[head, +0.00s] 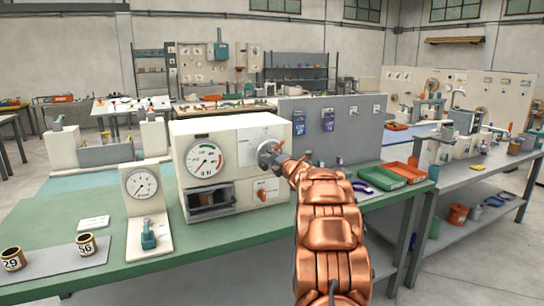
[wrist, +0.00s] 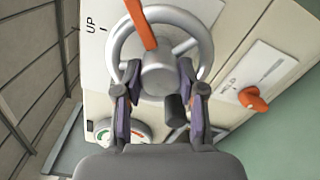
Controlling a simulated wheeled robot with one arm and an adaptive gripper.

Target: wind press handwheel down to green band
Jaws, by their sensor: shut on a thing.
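The press (head: 232,165) is a cream box on the green bench. Its round dial (head: 205,159) has a green arc near the top and a red mark; the exact needle reading is too small to tell. The grey handwheel (head: 265,150) is on its front right, and its rim and hub fill the top of the wrist view (wrist: 160,72). A dark knob (wrist: 177,106) shows by the hub. My gripper (wrist: 160,100) is shut on the handwheel, one finger on each side of the hub; the exact contact is partly hidden. The dial (wrist: 122,130) is half covered.
An orange lever (head: 262,193) is below the wheel, and an orange bar (wrist: 140,22) crosses the wheel in the wrist view. A smaller gauge stand (head: 146,205) and numbered cups (head: 86,244) stand left. Trays (head: 382,178) lie right.

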